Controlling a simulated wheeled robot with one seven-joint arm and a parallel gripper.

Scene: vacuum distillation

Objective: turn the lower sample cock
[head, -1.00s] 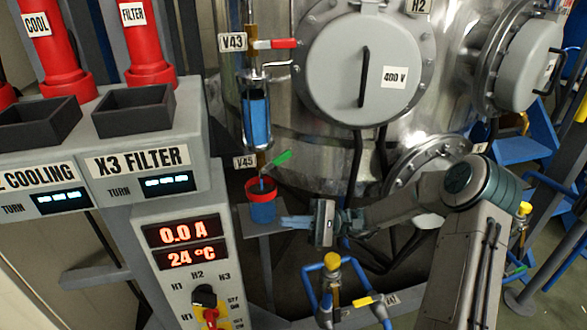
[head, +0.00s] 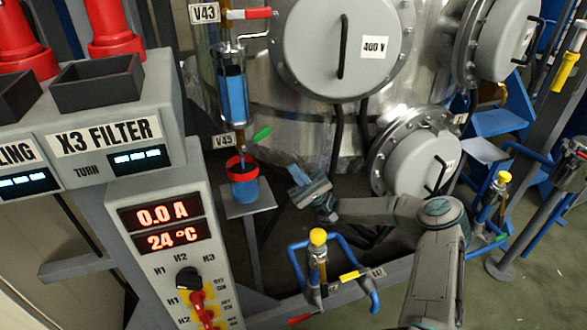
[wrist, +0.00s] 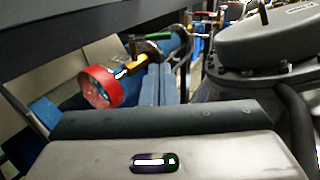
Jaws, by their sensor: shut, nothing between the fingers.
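The lower sample cock (head: 239,146), labelled V45, sits under the blue-filled sight glass (head: 232,97). Its green handle (head: 262,133) slants up to the right. In the wrist view the green handle (wrist: 133,48) shows beside the brass cock body (wrist: 157,37). A red-rimmed cup (head: 243,190) stands below it, and a thin blue streak shows between cock and cup; the cup's red rim (wrist: 100,87) also shows in the wrist view. My gripper (head: 292,172) is shut and empty, right of the cup and lower than the handle, touching neither.
The upper cock's red handle (head: 249,13), labelled V43, is above. The steel vessel with its round covers (head: 338,45) stands behind. Blue pipework with a yellow knob (head: 318,237) is below my arm. The control panel (head: 165,228) is at left.

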